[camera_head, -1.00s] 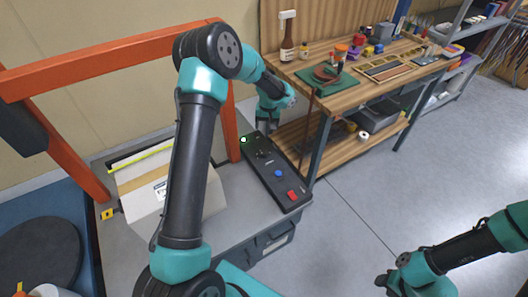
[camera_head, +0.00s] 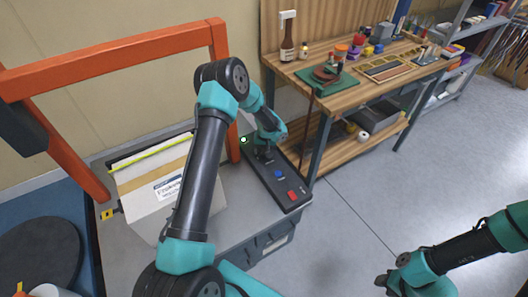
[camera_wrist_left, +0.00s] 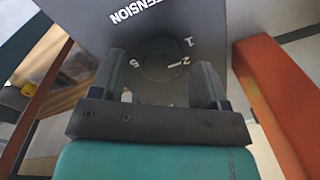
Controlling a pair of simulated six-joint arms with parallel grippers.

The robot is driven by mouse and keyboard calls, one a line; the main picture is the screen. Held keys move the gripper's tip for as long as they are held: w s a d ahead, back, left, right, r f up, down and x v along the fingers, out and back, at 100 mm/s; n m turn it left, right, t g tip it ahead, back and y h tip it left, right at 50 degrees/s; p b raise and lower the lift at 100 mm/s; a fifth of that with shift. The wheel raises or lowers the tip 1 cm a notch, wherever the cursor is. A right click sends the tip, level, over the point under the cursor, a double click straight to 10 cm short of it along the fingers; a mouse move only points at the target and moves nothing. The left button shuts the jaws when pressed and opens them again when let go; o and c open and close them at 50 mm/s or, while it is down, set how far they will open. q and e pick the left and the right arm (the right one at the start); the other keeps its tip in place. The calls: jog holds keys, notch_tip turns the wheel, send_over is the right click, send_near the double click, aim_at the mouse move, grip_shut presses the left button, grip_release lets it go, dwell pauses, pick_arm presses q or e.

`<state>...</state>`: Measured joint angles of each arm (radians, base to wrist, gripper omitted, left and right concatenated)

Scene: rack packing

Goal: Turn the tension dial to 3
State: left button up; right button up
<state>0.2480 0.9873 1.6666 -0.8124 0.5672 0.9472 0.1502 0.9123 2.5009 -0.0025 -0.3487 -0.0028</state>
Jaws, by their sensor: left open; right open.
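The black control panel (camera_head: 258,180) carries the tension dial, a blue button (camera_head: 279,174) and a red button (camera_head: 293,195). My left gripper (camera_head: 264,151) is low over the panel and hides the dial in the head view. In the left wrist view the round dark dial (camera_wrist_left: 160,62) lies between the open fingers of my left gripper (camera_wrist_left: 160,78). The word TENSION and the numerals 1, 2 and 5 show around it. A pale line on the dial lies beside the 2. Contact with the dial cannot be told. My right gripper (camera_head: 384,283) is open and empty over the floor.
A white box (camera_head: 150,185) stands left of the panel, behind my left arm. An orange frame (camera_head: 120,60) rises beside it. A wooden workbench (camera_head: 345,85) with tools stands behind, to the right.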

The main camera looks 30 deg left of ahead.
pick_arm(q)
jog(key=shift+f, duration=0.45)
jog(key=c, duration=0.9)
